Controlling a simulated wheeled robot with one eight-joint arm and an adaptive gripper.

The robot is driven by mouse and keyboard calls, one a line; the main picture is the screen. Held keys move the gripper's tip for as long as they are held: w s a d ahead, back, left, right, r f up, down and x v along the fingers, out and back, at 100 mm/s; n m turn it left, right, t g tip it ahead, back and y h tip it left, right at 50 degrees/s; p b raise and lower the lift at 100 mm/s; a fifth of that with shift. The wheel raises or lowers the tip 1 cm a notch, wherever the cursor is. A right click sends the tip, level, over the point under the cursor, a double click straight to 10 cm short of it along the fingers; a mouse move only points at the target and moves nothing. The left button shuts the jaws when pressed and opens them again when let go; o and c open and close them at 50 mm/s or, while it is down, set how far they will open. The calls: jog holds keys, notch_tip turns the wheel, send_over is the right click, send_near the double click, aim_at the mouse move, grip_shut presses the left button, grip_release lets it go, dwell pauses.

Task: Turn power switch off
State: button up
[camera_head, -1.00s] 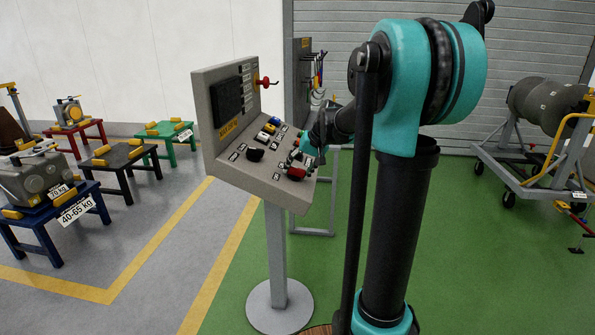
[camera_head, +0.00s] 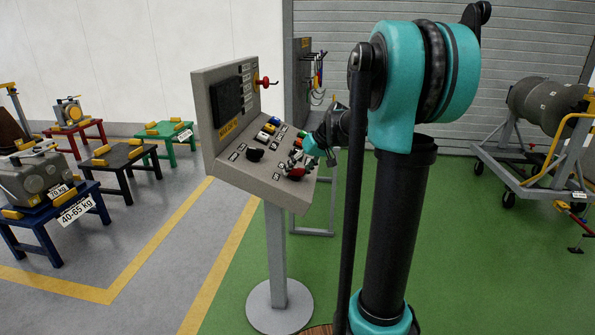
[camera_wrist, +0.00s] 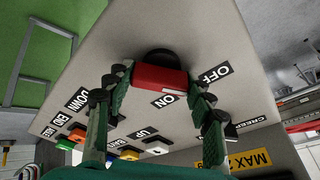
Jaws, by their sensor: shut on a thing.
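The power switch is a red knob (camera_head: 296,173) at the front edge of a grey control panel (camera_head: 262,186) in the head view. In the wrist view the red knob (camera_wrist: 158,79) has a black round base behind it. An OFF label (camera_wrist: 214,74) lies to its upper right and an ON label (camera_wrist: 168,100) just below it. My gripper (camera_wrist: 157,75) is shut on the red knob, one finger on each side. It also shows over the panel in the head view (camera_head: 300,162). I cannot tell exactly which label the knob points to.
A black knob (camera_head: 255,155) and several coloured buttons (camera_head: 269,128) sit close by on the panel. A red emergency button (camera_head: 265,82) sticks out of the upright part. A hook rack (camera_head: 318,75) stands behind.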

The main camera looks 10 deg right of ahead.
jog(key=o, duration=1.2)
jog(key=shift+c, duration=0.2)
jog(key=v, duration=1.2)
jog(key=shift+d, duration=0.1)
